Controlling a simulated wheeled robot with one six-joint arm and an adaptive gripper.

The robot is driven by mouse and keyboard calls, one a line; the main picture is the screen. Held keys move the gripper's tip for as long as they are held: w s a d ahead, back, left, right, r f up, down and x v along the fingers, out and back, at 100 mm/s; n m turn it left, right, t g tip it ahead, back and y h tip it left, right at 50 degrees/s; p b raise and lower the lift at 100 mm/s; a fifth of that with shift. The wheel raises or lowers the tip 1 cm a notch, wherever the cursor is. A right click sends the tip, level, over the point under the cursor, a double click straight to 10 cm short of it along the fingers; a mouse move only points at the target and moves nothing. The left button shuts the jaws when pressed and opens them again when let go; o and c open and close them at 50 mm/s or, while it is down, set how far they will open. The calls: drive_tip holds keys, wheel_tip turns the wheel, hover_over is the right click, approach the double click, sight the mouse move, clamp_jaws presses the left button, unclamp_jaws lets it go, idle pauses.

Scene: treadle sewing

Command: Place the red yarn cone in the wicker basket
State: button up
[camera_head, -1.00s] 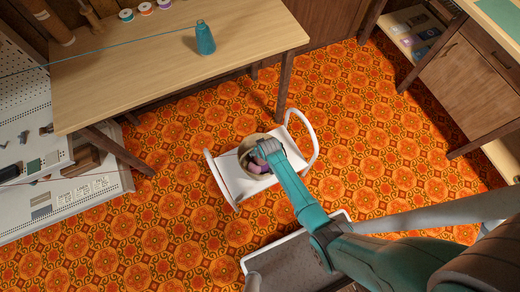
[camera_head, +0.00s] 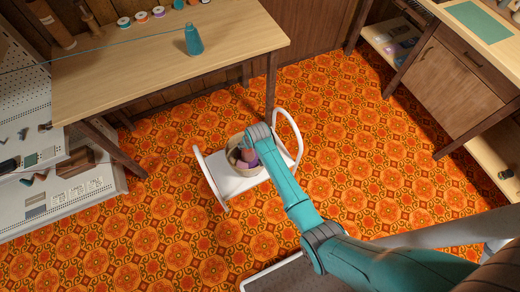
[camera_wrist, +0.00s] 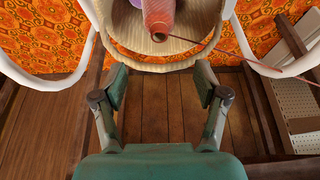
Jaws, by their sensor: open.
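The red yarn cone (camera_wrist: 158,14) is inside the wicker basket (camera_wrist: 150,57) in the wrist view, its narrow end pointing toward the camera. A red thread runs from it off to the right. Purple yarn lies beside it, partly cut off by the frame edge. In the head view the basket (camera_head: 233,151) sits on a white-framed stand, partly hidden by my arm. My gripper (camera_wrist: 161,88) is open, with nothing between its fingers, just outside the basket's rim. The fingers appear apart from the basket.
The white stand (camera_head: 216,190) has raised rails at both ends. A wooden table (camera_head: 160,60) carries a teal cone (camera_head: 193,40) and several spools. A pegboard unit (camera_head: 60,200) is at left and cabinets (camera_head: 460,85) at right.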

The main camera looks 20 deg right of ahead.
drive_tip(key=shift+s, duration=0.1)
drive_tip(key=s+f+t, duration=0.2)
drive_tip(key=s, duration=1.1)
drive_tip(key=s+r+t, duration=0.2)
drive_tip(key=s+r, duration=0.1)
drive_tip(key=s, duration=0.4)
drive_tip(key=s+r+t, duration=0.1)
drive_tip(key=s+r, duration=0.2)
drive_tip(key=s, duration=0.5)
drive_tip(key=s+r+t, duration=0.1)
drive_tip(key=s+r, duration=0.5)
drive_tip(key=r, duration=0.4)
drive_tip(key=s+r+t, duration=0.2)
drive_tip(key=s+r, duration=0.4)
drive_tip(key=r, duration=0.3)
drive_tip(key=s+r+t, duration=0.2)
drive_tip(key=s+r, duration=0.3)
drive_tip(key=r, duration=0.5)
drive_tip(key=shift+s+r, duration=0.35)
drive_tip(key=shift+s, duration=0.05)
